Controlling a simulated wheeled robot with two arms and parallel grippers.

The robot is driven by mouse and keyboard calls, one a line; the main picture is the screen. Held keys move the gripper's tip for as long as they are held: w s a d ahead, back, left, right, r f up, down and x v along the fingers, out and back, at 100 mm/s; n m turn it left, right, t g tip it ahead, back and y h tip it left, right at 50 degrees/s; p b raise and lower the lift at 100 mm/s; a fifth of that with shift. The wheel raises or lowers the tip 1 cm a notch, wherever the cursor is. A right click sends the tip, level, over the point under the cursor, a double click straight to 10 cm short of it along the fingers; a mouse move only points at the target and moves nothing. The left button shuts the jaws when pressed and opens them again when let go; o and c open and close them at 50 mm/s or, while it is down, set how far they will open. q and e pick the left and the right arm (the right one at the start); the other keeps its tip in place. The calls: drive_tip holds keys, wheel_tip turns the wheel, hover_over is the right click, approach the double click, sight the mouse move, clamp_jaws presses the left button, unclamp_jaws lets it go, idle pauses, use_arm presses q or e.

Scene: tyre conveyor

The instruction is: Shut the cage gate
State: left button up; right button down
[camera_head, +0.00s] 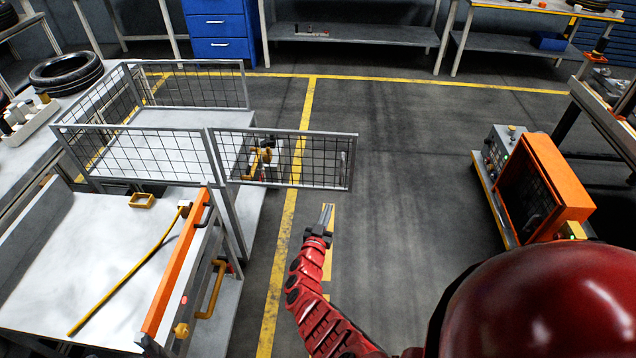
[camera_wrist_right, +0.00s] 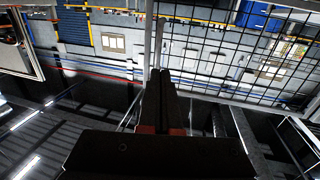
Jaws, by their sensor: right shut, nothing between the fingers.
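The cage gate (camera_head: 300,160) is a grey-framed wire mesh panel. It stands swung open, reaching out to the right from the cage's corner post (camera_head: 228,190) over the floor. The mesh cage (camera_head: 140,150) stands around a white surface at left. My right gripper (camera_head: 326,215) is shut and empty, in front of the gate near its free end. In the right wrist view the closed fingers (camera_wrist_right: 160,85) point up beside the gate's end bar (camera_wrist_right: 151,35), with the mesh (camera_wrist_right: 265,50) to the right. I cannot tell whether they touch. My left gripper is not in view.
A white table (camera_head: 60,280) with an orange bar (camera_head: 175,265) and a yellow rod (camera_head: 130,285) is at the front left. An orange-framed machine (camera_head: 545,190) stands at right. Tyres (camera_head: 65,72) lie at far left. The floor between gate and machine is clear.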

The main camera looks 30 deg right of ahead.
sight(341, 176)
drive_tip(key=b+x, duration=0.5)
drive_tip(key=x, duration=0.1)
drive_tip(key=b+x, duration=0.6)
drive_tip(key=shift+w+d+f, duration=0.15)
drive_tip(key=shift+d+f, duration=0.05)
drive_tip(key=shift+d, duration=0.1)
drive_tip(key=shift+w+d+r, duration=0.1)
drive_tip(key=shift+w+d, duration=0.1)
drive_tip(key=shift+w, duration=0.1)
drive_tip(key=shift+r, duration=0.1)
